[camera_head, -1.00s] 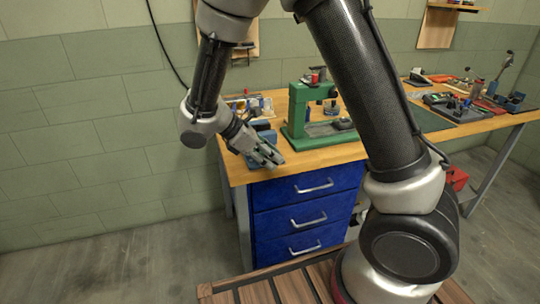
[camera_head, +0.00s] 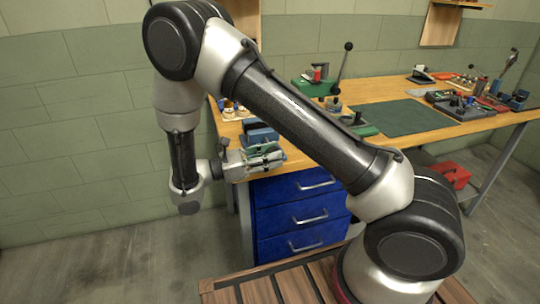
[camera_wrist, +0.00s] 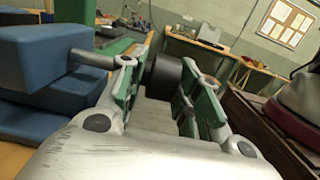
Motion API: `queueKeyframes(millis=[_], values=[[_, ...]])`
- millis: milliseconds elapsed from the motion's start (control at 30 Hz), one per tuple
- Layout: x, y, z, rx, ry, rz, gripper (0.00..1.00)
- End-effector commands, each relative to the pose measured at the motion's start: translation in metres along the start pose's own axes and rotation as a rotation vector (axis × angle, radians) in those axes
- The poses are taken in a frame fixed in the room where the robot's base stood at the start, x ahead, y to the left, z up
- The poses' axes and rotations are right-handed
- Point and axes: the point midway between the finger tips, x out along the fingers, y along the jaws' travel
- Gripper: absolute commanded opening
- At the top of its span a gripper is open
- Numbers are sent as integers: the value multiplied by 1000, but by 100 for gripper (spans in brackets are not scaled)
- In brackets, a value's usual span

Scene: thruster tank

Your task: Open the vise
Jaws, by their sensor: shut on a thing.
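The blue vise (camera_head: 262,135) stands at the near left corner of the wooden bench, partly hidden behind my gripper in the head view. My gripper (camera_head: 278,156) lies roughly level in front of the vise, pointing right. In the wrist view my green-padded fingers (camera_wrist: 160,92) stand on both sides of a dark round part, the end of the vise's handle (camera_wrist: 164,74). The exact contact is partly hidden. I cannot tell how far apart the vise jaws are.
The bench (camera_head: 375,95) carries a green press (camera_head: 320,85) behind my forearm, a green mat (camera_head: 408,117) and several tools at the right. Small brass-coloured parts (camera_head: 232,108) stand behind the vise. Blue drawers (camera_head: 300,205) are below the bench top.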

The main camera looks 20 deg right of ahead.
Motion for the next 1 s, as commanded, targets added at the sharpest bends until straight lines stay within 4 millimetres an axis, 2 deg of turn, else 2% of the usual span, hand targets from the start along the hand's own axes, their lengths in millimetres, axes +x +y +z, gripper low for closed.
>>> queueKeyframes(millis=[300,900,933,967,1000], values=[[2,-4,-3,-7,-140,-10,9],[1,-4,-3,-5,-172,-10,9],[1,-4,-3,-5,-172,-10,38],[1,-3,-3,-5,-172,-10,44],[1,-3,-3,-4,-172,-9,45]])
